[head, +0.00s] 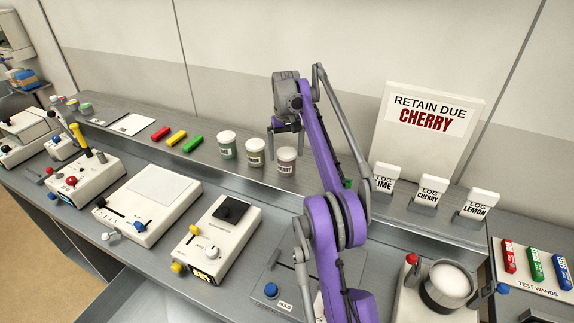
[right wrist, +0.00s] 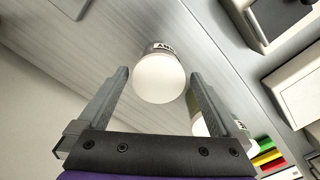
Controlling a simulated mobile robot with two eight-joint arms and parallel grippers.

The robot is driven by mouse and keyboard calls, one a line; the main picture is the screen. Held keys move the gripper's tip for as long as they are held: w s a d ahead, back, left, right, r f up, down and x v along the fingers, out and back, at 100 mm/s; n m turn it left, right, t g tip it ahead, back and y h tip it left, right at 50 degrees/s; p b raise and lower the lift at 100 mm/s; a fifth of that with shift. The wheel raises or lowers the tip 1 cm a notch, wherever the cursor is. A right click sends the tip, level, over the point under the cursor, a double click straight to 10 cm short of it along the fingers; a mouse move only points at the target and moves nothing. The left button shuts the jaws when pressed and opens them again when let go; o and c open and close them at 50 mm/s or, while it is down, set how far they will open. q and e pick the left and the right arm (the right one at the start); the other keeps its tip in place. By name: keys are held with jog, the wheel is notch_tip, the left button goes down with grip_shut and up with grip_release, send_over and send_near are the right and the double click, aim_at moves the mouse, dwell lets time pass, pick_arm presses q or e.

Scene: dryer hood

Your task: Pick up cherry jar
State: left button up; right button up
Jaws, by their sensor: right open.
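The cherry jar (head: 287,162) stands upright on the raised shelf, the rightmost of three white-lidded jars, with a dark reddish label. My right gripper (head: 285,143) is above and around its top in the head view, fingers pointing down. In the right wrist view the open gripper (right wrist: 158,78) has one finger on each side of the jar's white lid (right wrist: 158,80), with gaps on both sides. Part of the jar's label shows beyond the lid. My left gripper is not in view.
The lemon jar (head: 255,152) stands close on the left, then the lime jar (head: 227,145). Red, yellow and green blocks (head: 176,138) lie further left. A "RETAIN DUE CHERRY" sign (head: 428,135) and log cards (head: 428,192) stand right. Instruments (head: 210,238) fill the lower bench.

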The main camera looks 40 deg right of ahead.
notch_tip(320, 180, down, 3)
jog(key=shift+d+f+b, duration=0.1)
jog(key=shift+b, duration=0.2)
jog(key=shift+s+f, duration=0.1)
jog(key=shift+f, duration=0.4)
jog(key=c, duration=1.5)
